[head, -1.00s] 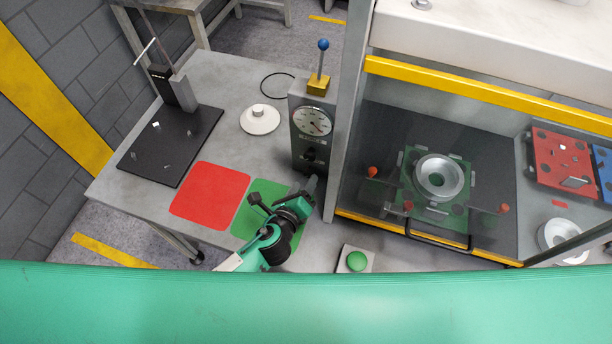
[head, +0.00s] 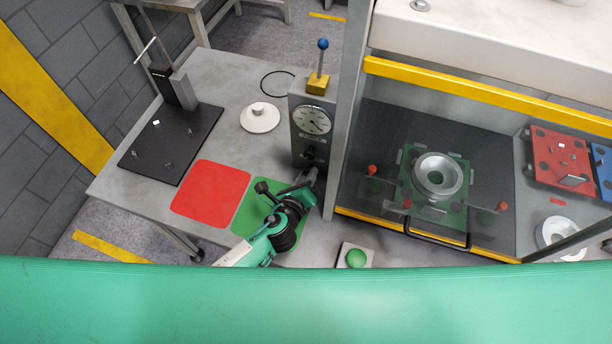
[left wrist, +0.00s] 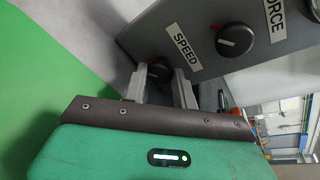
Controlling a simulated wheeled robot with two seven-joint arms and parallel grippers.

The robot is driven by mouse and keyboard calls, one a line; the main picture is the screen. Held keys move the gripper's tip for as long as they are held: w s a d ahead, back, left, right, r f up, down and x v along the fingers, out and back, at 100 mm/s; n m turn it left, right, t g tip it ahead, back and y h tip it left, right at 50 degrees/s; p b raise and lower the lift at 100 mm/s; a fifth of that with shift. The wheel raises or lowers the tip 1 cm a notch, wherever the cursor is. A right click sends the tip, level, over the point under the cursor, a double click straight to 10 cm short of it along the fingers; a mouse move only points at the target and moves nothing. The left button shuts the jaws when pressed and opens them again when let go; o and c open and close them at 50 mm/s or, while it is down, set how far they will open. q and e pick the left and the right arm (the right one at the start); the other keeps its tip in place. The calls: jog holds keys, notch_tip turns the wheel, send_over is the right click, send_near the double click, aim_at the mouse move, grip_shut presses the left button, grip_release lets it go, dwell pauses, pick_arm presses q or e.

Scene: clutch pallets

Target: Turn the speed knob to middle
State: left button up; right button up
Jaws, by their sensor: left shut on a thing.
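The control box (head: 300,137) stands on the table with a round gauge on its face. In the left wrist view its panel carries a dark knob beside the FORCE label and, below the SPEED label (left wrist: 187,50), the dark speed knob (left wrist: 159,70). My left gripper (head: 308,176) reaches the low front of the box. In the left wrist view its two fingers (left wrist: 160,85) stand on either side of the speed knob, shut on it. The fingers partly hide the knob, and its pointer setting cannot be read clearly. My right gripper is not in view.
The force knob (left wrist: 235,40) sits close to the fingers. A blue-topped lever (head: 322,60) rises from the box. A frame post and the press bay stand just right. Red (head: 210,193) and green (head: 250,207) mats and a green button (head: 356,258) lie near the arm.

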pick_arm(q)
jog(key=shift+r+m+y+p, duration=0.1)
jog(key=shift+m+y+p, duration=0.2)
jog(key=shift+m+p, duration=0.3)
jog(key=shift+d+m, duration=0.1)
jog(key=shift+m, duration=0.3)
jog(key=o, duration=1)
jog(key=shift+s, duration=0.15)
jog(key=b+v, duration=0.1)
jog(key=v, duration=0.3)
jog(key=b+v, duration=0.1)
jog(key=v, duration=0.3)
jog(key=b+v, duration=0.1)
jog(key=v, duration=0.3)
jog(key=shift+s+f, duration=0.2)
jog(key=shift+s, duration=0.05)
jog(key=shift+s+r, duration=0.3)
jog(key=shift+s, duration=0.2)
